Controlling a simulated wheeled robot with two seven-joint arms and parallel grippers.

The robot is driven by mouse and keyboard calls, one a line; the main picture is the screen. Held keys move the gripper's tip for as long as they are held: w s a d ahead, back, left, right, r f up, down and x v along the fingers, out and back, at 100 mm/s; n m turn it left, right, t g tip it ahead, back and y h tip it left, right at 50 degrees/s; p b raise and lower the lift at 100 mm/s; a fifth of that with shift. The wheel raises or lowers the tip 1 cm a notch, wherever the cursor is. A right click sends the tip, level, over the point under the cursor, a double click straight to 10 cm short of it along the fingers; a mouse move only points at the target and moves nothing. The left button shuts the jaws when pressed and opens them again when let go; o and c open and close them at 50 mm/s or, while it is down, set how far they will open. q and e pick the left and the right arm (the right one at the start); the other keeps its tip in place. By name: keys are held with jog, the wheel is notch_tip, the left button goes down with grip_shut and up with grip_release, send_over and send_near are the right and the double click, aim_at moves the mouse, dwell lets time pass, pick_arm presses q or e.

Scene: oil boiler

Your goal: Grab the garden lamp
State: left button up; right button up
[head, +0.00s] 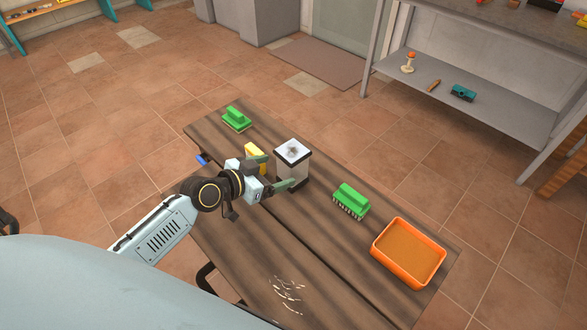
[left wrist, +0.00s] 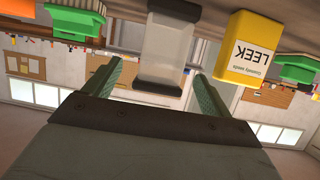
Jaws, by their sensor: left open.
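The garden lamp (head: 293,158) is a small square lantern with a pale top and dark base, standing upright on the wooden table (head: 262,240). My left gripper (head: 275,172) is open, its green fingers reaching to the lamp, one on each side. In the left wrist view the lamp (left wrist: 167,45) appears upside down, just beyond and between the two fingertips (left wrist: 155,72). I cannot tell whether either finger touches it. My right gripper is in neither view.
A yellow seed packet (head: 254,153) marked LEEK in the left wrist view (left wrist: 250,50) stands close beside the lamp. Green brushes lie at the far left (head: 236,118) and to the right (head: 350,200). An orange tray (head: 409,252) sits at the table's right end.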

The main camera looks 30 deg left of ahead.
aim_at(284, 167)
pick_arm(q)
jog(key=shift+w+d+f, duration=0.25)
jog(key=shift+w+f, duration=0.1)
jog(key=shift+w, duration=0.25)
jog(key=shift+w+d+f, duration=0.1)
jog(key=shift+w, duration=0.2)
jog(key=shift+w+d+f, duration=0.1)
jog(key=shift+w+d, duration=0.05)
jog(key=shift+w, duration=0.35)
jog(key=x, duration=0.3)
jog(key=shift+w+f+b, duration=0.1)
jog(key=shift+w+b, duration=0.25)
jog(key=shift+w+d+f, duration=0.1)
jog(key=shift+w+d, duration=0.05)
jog(key=shift+w, duration=0.1)
jog(key=c, duration=1.2)
jog(key=shift+w, duration=0.1)
jog(key=shift+c, duration=0.4)
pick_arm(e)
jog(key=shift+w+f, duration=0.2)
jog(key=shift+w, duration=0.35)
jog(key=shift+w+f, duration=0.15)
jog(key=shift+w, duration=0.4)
